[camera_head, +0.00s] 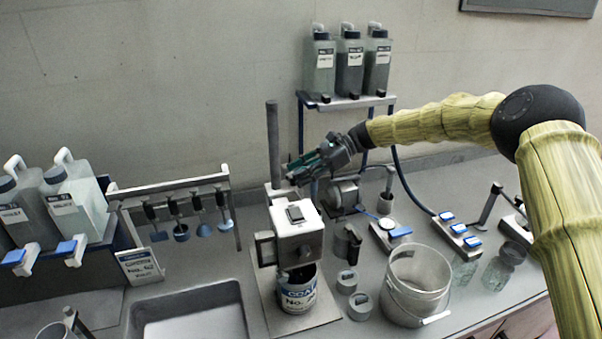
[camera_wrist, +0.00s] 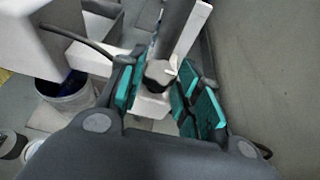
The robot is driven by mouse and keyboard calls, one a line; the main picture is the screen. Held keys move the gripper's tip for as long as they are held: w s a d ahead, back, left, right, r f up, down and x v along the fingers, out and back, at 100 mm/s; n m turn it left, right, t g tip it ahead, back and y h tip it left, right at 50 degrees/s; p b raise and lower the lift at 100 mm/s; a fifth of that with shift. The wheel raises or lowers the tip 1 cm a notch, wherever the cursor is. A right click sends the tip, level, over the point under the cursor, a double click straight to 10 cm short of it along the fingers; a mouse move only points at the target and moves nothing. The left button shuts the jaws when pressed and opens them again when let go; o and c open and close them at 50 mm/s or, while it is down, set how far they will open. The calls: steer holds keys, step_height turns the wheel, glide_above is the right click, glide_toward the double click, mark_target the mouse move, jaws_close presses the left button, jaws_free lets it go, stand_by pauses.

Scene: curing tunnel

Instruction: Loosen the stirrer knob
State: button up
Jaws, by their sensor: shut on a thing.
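The stirrer has a white box-shaped head (camera_head: 297,232) on an upright dark pole (camera_head: 273,140). A can with a blue and white label (camera_head: 298,290) stands under the head. My gripper (camera_head: 298,172) comes in from the right, beside the pole and behind the head. In the wrist view the dark stirrer knob (camera_wrist: 160,73) sits between the teal finger pads, with the pole (camera_wrist: 178,28) rising past it. My gripper (camera_wrist: 160,92) is shut on the knob. In the head view my gripper hides the knob.
A rack of hanging stirring tools (camera_head: 175,205) stands to the left, above a sink (camera_head: 190,315). A clear bucket (camera_head: 415,285) and several small pots stand to the right. A shelf with three bottles (camera_head: 348,102) is behind my arm.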

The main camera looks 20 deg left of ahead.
steer(key=o, duration=1)
steer(key=v, duration=1.2)
steer(key=shift+r, duration=0.1)
